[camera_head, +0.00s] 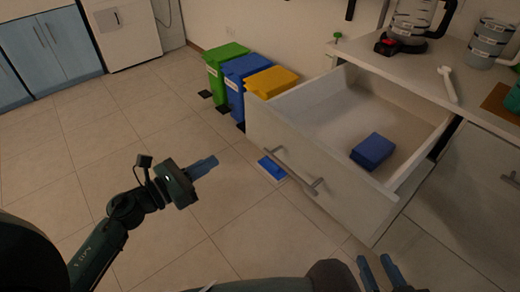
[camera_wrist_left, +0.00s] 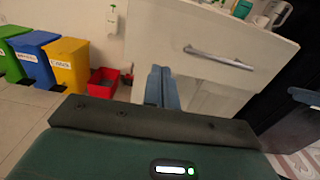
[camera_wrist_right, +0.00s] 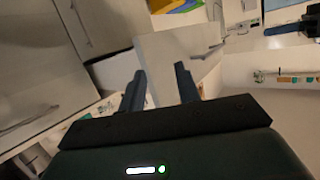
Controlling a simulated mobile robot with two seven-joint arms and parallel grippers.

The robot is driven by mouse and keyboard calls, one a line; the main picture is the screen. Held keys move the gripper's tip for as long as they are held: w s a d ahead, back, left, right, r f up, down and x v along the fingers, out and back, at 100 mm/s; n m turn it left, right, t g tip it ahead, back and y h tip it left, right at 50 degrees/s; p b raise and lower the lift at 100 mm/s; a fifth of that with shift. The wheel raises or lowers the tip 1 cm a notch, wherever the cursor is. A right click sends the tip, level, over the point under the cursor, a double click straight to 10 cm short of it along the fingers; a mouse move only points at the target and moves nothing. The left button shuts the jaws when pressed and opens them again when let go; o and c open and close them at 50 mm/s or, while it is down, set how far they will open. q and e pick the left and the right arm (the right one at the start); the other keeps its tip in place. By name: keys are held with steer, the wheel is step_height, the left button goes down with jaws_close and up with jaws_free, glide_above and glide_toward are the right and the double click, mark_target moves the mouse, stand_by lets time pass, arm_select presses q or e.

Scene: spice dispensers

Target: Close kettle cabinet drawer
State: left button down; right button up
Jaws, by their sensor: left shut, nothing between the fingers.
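The white drawer (camera_head: 275,140) is pulled far out of the cabinet under the counter, with a bar handle (camera_head: 292,172) on its front. A blue box (camera_head: 373,150) lies inside it. My left gripper (camera_head: 208,165) is shut and empty, left of the drawer front and apart from it in the head view. The left wrist view shows its closed fingers (camera_wrist_left: 162,88) and the drawer handle (camera_wrist_left: 226,58) beyond them. My right gripper (camera_head: 379,270) is open and empty near the bottom edge, in front of the cabinet. Its spread fingers show in the right wrist view (camera_wrist_right: 161,90).
A kettle (camera_head: 412,20) stands on the counter (camera_head: 440,62) above the drawer, near a clear jar (camera_head: 490,42). Green (camera_head: 226,68), blue (camera_head: 246,78) and yellow (camera_head: 272,80) bins stand behind the drawer's left side. The tiled floor at left is clear.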

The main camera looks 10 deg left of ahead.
mark_target(264, 133)
arm_select(q)
steer(key=p+x, duration=0.1)
steer(key=x, duration=1.1)
steer(key=shift+w+d+r+p, duration=0.1)
steer(key=shift+w+d+p, duration=0.1)
steer(key=shift+w+p, duration=0.1)
steer(key=shift+w+d, duration=0.35)
steer(key=shift+w, duration=0.15)
